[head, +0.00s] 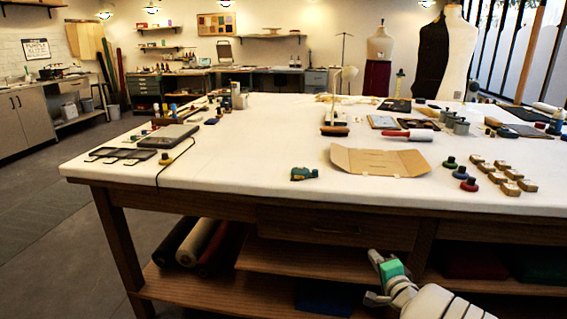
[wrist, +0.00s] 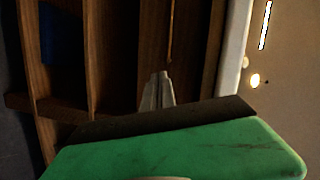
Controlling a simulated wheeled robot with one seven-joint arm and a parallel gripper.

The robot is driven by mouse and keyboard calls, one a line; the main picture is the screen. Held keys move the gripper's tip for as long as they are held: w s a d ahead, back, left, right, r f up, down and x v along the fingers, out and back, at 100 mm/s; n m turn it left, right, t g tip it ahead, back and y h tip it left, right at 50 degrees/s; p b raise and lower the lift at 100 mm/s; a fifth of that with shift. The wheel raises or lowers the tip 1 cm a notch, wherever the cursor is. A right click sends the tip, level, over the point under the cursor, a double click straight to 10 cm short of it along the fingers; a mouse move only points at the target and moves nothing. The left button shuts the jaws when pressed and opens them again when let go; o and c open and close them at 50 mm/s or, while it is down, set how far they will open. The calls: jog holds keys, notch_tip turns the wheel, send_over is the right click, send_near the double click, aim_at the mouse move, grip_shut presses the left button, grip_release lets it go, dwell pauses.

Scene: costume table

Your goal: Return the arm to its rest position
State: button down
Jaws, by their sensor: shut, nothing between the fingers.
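My gripper (head: 377,278) shows at the bottom of the head view, in front of the table and below the level of its top. It is shut and empty. In the wrist view the closed fingertips (wrist: 158,88) show beyond a green part of my own wrist, with the table's wooden shelves and frame behind them. My arm comes in from the bottom right of the head view. No held object shows in either view.
The large white-topped table (head: 240,180) fills the middle. A folded cardboard piece (head: 380,162), a green tape tool (head: 304,173) and several wooden blocks (head: 510,184) lie on it. Fabric rolls (head: 200,243) lie on the shelf underneath. Open floor (head: 50,240) is at the left.

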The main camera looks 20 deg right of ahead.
jog(key=w+a+r+n+g+y+p, duration=0.2)
jog(key=a+r+n+p, duration=0.15)
jog(key=a, duration=0.35)
jog(key=w+a+r+n+g+y+p, duration=0.1)
jog(key=a+r+n+g+y+p, duration=0.2)
jog(key=a, duration=0.5)
jog(key=w+a+r+n+y+p, duration=0.1)
jog(key=w+a+r+n+p, duration=0.15)
jog(key=a+n, duration=0.35)
jog(key=s+a+r+n+g+h+p, duration=0.1)
jog(key=s+a+r+n+g+p, duration=0.5)
jog(key=s+a, duration=0.8)
notch_tip(320, 180, up, 4)
jog(key=s+p, duration=0.1)
jog(key=p, duration=0.2)
jog(key=shift+s+a+g+p, duration=0.15)
jog(key=shift+a+g+p, duration=0.05)
jog(key=shift+g+p, duration=0.1)
jog(key=shift+r+n, duration=0.1)
jog(key=shift+n, duration=0.15)
